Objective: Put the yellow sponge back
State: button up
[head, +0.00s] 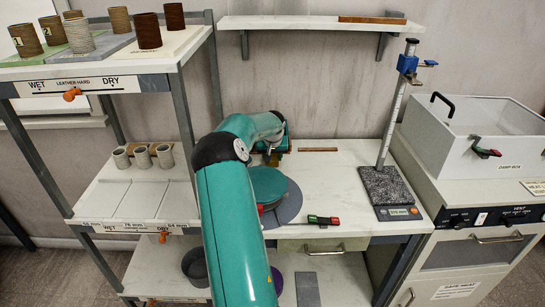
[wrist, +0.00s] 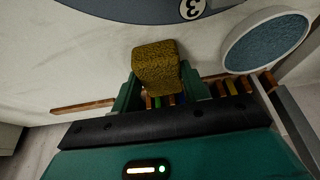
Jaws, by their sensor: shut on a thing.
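The yellow sponge (wrist: 155,62) is a mustard-brown, rough-textured block in the wrist view. My gripper (wrist: 158,80) is shut on it, with a green finger on each side and most of the block standing out beyond the fingers. In the head view my gripper (head: 274,153) is at the back of the white worktable (head: 330,185), beyond a round grey disc (head: 288,206). My arm hides much of that area, and the sponge cannot be made out clearly there.
A shelf rack (head: 140,195) with cups stands left.

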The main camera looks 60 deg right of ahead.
jog(key=shift+f, duration=0.2)
jog(key=o, duration=0.9)
jog(key=shift+r, duration=0.25)
jog(key=v, duration=1.2)
jog(key=shift+s+f, duration=0.1)
